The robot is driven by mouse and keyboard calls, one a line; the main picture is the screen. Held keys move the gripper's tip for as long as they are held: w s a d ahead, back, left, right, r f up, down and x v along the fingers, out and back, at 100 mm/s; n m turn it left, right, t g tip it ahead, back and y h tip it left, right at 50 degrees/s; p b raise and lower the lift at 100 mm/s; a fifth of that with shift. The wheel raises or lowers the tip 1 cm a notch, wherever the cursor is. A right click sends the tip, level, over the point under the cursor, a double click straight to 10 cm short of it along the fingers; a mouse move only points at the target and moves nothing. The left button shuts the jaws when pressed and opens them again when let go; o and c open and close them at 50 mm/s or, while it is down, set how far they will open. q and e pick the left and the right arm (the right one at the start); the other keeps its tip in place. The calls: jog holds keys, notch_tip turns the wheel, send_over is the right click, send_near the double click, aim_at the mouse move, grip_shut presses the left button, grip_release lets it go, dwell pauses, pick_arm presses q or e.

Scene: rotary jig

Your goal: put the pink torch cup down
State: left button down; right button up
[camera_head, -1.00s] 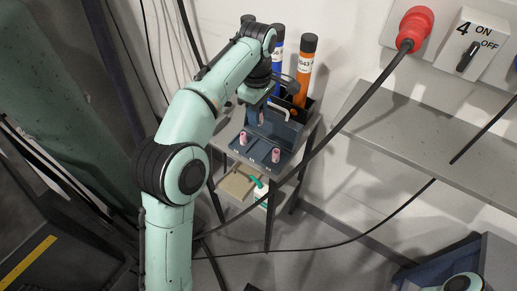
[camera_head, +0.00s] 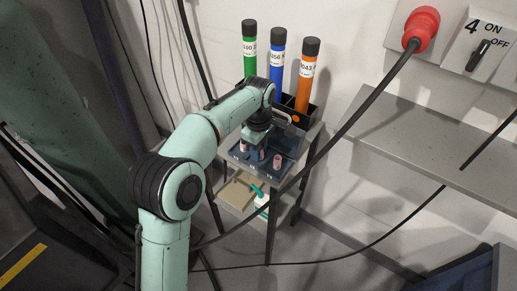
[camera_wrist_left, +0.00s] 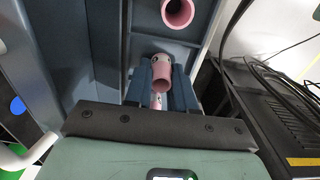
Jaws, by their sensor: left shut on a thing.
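My left gripper (camera_head: 257,148) is over the blue-grey tray (camera_head: 237,159) on the small stand. Another pink cup (camera_head: 277,161) stands in the tray to the right of the gripper. A pink cup (camera_wrist_left: 178,12) also shows at the top of the left wrist view. My right gripper is out of view.
Green (camera_head: 249,48), blue (camera_head: 277,62) and orange (camera_head: 305,75) tubes stand in a black holder behind the tray. A thick black cable with a red plug (camera_head: 421,28) runs close to the stand's right side. A grey shelf (camera_head: 440,130) is on the right.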

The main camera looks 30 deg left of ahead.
pick_arm(q)
jog(key=shift+f, duration=0.15)
jog(key=c, duration=1)
grip_release()
jog(key=shift+o, duration=0.2)
notch_tip(320, 180, up, 12)
jog(key=p, duration=0.3)
jog(key=shift+r, duration=0.2)
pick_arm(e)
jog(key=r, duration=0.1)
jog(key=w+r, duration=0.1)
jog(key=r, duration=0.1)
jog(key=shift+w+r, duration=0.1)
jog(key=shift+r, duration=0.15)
